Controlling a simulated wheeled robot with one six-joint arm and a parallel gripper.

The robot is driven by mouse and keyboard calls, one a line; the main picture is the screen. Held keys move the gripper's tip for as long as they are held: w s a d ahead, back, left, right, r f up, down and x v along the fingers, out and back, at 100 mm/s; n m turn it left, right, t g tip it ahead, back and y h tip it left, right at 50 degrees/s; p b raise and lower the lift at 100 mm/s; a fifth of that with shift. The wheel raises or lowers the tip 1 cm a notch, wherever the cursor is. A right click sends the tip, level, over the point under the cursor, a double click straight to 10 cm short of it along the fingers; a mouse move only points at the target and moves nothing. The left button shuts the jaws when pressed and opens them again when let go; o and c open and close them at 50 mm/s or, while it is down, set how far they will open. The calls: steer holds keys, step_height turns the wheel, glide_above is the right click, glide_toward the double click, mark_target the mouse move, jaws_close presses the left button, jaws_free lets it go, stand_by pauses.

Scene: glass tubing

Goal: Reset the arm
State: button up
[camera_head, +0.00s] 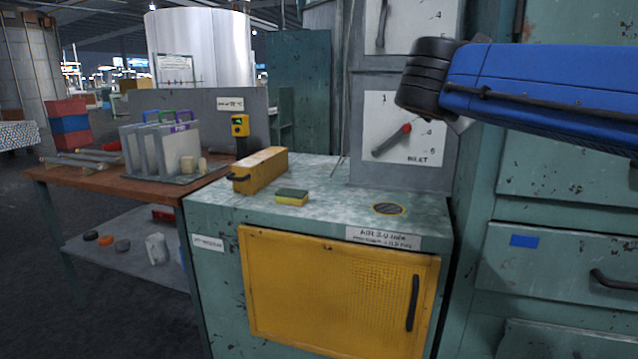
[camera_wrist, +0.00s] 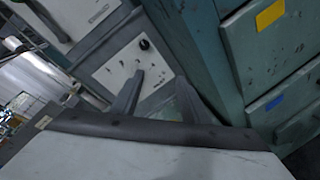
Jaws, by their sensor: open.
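My arm reaches in from the right edge of the head view, with a blue link and a dark ribbed joint in front of the grey cabinet column. Beyond the fingers is a white dial panel (camera_wrist: 118,72) on the column.
A wooden table (camera_head: 90,184) with upright grey plates stands left. Teal drawers (camera_head: 560,250) stand right, close to my arm.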

steer(key=s+d+f+m+g+y, duration=0.1)
steer(key=s+d+f+m+g, duration=0.2)
steer(key=f, duration=0.4)
steer(key=s+d+f+m+g, duration=0.1)
steer(key=s+d+f+m, duration=0.1)
steer(key=s+f+m, duration=0.45)
steer(key=s+d+f+m+g+y, duration=0.1)
steer(key=s+d+f+g, duration=0.15)
steer(key=f, duration=0.65)
steer(key=s+a+f+m+g+y, duration=0.1)
steer(key=s+a+f+m+y, duration=0.1)
steer(key=s+f+m, duration=0.3)
steer(key=s+a+f+m+g+y, duration=0.1)
steer(key=s+a+f+m+y, duration=0.1)
steer(key=s+f+m, duration=0.4)
steer(key=s+f+y, duration=0.1)
steer(key=s+f, duration=0.3)
steer(key=f, duration=0.3)
steer(key=shift+s+a+f, duration=0.2)
steer(key=shift+s+f, duration=0.2)
steer(key=shift+m+g, duration=0.25)
